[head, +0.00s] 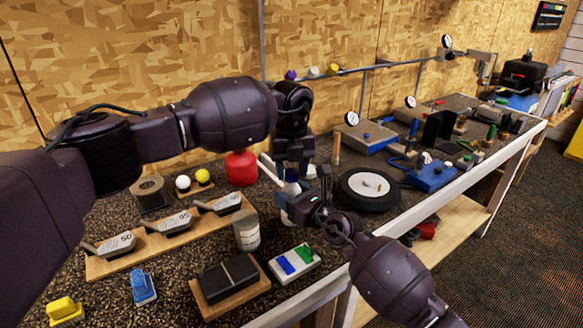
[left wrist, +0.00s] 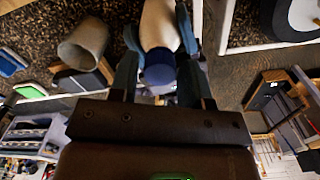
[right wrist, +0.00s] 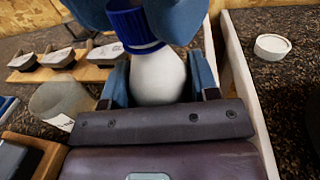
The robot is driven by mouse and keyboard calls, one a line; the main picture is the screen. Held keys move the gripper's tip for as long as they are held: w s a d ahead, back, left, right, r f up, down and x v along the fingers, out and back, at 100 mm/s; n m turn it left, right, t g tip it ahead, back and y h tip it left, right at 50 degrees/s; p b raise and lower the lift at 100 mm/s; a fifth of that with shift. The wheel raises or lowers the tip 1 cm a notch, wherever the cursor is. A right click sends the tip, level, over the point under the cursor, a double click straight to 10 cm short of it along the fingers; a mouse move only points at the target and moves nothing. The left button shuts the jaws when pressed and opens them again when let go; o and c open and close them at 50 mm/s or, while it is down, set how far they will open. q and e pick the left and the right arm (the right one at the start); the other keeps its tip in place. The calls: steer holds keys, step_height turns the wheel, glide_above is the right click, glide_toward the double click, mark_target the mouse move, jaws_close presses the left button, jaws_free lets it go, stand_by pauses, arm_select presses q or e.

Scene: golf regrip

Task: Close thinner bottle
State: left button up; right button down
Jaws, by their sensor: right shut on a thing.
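The thinner bottle (head: 291,188) is white with a blue cap and stands upright near the bench's front edge. The blue cap (right wrist: 133,26) sits at the bottle's top; I cannot tell how tightly. My right gripper (right wrist: 160,85) is shut on the bottle's body (right wrist: 160,75), below the cap. My left gripper (left wrist: 158,80) points down from above, its two blue fingers on either side of the cap (left wrist: 160,74). Its fingers look apart, with small gaps beside the cap. In the head view, the left gripper (head: 294,165) partly hides the cap.
A greyish jar (head: 246,233) stands left of the bottle. A black wheel (head: 368,188) lies to the right, and a red container (head: 241,168) stands behind. A wooden rack (head: 165,240), a dark block (head: 230,278) and a small box (head: 294,263) crowd the front left.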

arm_select(q)
steer(key=c, duration=0.7)
steer(key=m, duration=0.7)
steer(key=shift+m, duration=0.3)
steer(key=m, duration=0.7)
steer(key=o, duration=1)
steer(key=shift+r, duration=2.25)
